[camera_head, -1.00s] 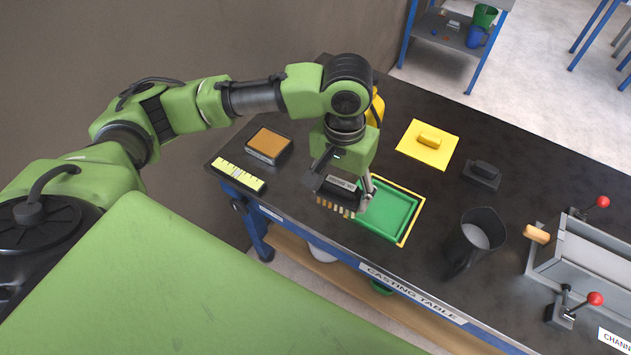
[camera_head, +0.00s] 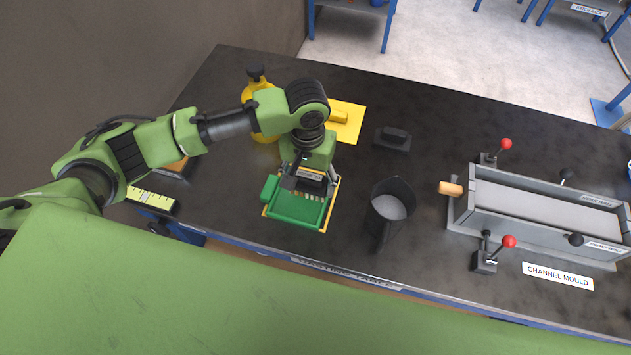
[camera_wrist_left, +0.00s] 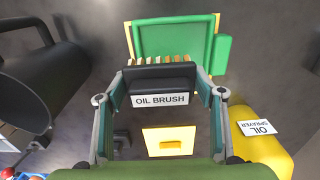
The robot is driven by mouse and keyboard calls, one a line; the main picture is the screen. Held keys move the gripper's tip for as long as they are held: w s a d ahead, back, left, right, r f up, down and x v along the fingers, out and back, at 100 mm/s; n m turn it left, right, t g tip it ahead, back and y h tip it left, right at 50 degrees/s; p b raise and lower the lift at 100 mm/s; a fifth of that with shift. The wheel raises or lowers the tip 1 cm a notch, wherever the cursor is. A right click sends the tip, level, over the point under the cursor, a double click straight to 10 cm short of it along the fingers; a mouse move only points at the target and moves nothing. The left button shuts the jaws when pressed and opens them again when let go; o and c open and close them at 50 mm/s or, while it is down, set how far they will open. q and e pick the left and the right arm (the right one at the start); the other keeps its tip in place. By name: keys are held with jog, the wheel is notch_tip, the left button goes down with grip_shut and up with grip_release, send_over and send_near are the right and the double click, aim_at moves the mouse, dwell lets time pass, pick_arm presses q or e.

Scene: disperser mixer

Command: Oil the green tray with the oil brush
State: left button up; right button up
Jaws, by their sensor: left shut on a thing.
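The green tray (camera_head: 296,212) lies flat on the dark table inside a yellow outline, with a tab on one side; it also shows at the top of the left wrist view (camera_wrist_left: 172,38). My left gripper (camera_head: 312,184) is over the tray's far part, shut on the oil brush (camera_head: 311,176). In the left wrist view the brush (camera_wrist_left: 160,86) sits between both fingers, its "OIL BRUSH" label facing the camera and its tan bristles at the tray's edge. I cannot tell whether the bristles touch the tray floor. My right gripper is not in view.
A dark jug (camera_head: 388,205) stands right of the tray. The channel mould (camera_head: 535,215) is further right. A yellow level gauge (camera_head: 152,199) lies left.

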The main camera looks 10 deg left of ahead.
pick_arm(q)
jog(key=a+f+b, duration=0.2)
jog(key=b, duration=0.1)
jog(key=shift+w+a+f, duration=0.1)
jog(key=shift+w+f, duration=0.1)
jog(key=shift+f, duration=0.15)
jog(key=shift+a+f+b, duration=0.25)
jog(key=shift+a+b, duration=0.05)
jog(key=shift+b, duration=0.25)
jog(key=shift+s+f+p, duration=0.1)
jog(key=shift+f+p, duration=0.05)
jog(key=shift+p, duration=0.2)
jog(key=shift+d+f, duration=0.1)
jog(key=shift+f, duration=1.25)
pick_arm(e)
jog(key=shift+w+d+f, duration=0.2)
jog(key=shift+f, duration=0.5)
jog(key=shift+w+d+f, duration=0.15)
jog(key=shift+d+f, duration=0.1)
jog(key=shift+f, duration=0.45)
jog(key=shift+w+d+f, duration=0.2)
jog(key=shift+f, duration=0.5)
pick_arm(q)
jog(key=shift+f, duration=0.1)
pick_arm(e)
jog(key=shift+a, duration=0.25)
pick_arm(q)
jog(key=shift+f, duration=0.35)
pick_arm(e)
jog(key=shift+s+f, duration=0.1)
